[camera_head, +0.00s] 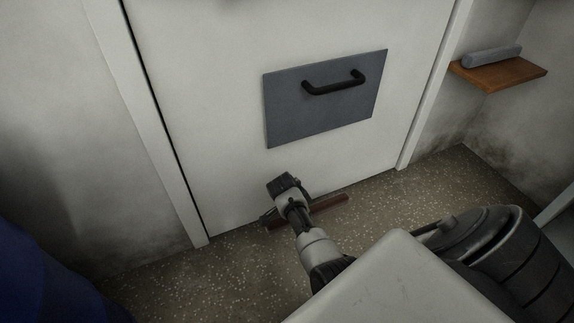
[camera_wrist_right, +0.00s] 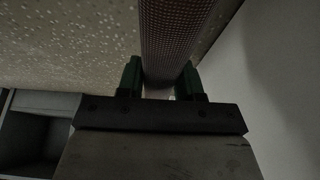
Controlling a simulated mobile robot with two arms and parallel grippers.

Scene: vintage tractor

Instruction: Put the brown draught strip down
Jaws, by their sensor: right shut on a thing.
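The brown draught strip (camera_head: 328,203) lies lengthwise along the foot of the white door, low at the floor. Whether it touches the floor or the door I cannot tell. My right gripper (camera_head: 289,207) is at its left-middle part, and my wrist hides that stretch. In the right wrist view the strip (camera_wrist_right: 180,35) shows a fine reddish-brown weave and runs between the two green fingers of my gripper (camera_wrist_right: 161,82), which is shut on it. My left gripper is not in view.
The white door (camera_head: 220,120) has a grey plate (camera_head: 290,118) with a black handle (camera_head: 334,83). A wooden shelf (camera_head: 510,76) at right bears a grey roll (camera_head: 491,56). Speckled floor (camera_head: 400,205) is clear right of the strip. A blue thing (camera_head: 45,285) stands at lower left.

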